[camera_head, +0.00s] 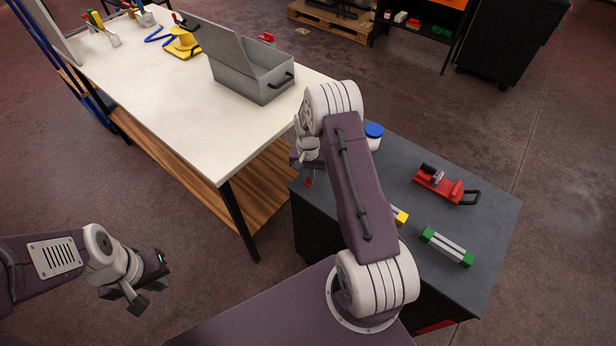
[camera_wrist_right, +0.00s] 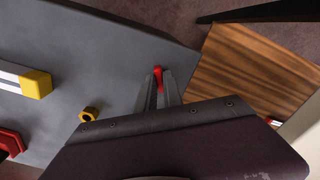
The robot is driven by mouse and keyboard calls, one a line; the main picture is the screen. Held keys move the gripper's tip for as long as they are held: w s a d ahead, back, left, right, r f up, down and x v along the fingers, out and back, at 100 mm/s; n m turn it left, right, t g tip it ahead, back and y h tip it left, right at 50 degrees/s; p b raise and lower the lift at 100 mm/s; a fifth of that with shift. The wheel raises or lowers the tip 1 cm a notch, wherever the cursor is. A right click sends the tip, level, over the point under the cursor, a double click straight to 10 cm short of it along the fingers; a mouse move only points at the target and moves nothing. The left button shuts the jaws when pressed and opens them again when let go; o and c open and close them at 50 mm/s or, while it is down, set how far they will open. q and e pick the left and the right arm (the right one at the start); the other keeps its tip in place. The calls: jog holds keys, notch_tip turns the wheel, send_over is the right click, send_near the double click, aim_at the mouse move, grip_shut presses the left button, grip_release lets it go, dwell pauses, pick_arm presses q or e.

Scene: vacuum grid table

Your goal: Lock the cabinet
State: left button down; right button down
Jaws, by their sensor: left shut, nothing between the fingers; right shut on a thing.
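The cabinet (camera_head: 490,225) has a dark grey top and stands right of the white table; it also fills the left of the right wrist view (camera_wrist_right: 105,55). My right gripper (camera_head: 306,172) is at the cabinet's left edge in the head view. In the right wrist view its fingers (camera_wrist_right: 158,88) are shut on a small red piece (camera_wrist_right: 157,74), perhaps a key handle. A small yellow ring with a dark centre (camera_wrist_right: 88,114) sits on the grey surface, apart from the fingers. My left gripper (camera_head: 140,290) is shut and empty over the floor at lower left.
On the cabinet top are a red tool with a black handle (camera_head: 445,185), a green-ended block (camera_head: 447,246), a partly hidden yellow-ended piece (camera_head: 400,217) and a blue-lidded jar (camera_head: 374,137). The white table (camera_head: 180,125) holds an open grey toolbox (camera_head: 262,85). Its wooden lower shelf (camera_head: 205,160) is bare.

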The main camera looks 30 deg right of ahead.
aim_at(308, 180)
jog(key=m, duration=0.6)
jog(key=shift+w, duration=0.1)
jog(key=shift+m, duration=0.3)
dwell(0.3)
jog(key=c, duration=1.5)
grip_release()
notch_tip(308, 180, up, 9)
jog(key=shift+r, duration=0.1)
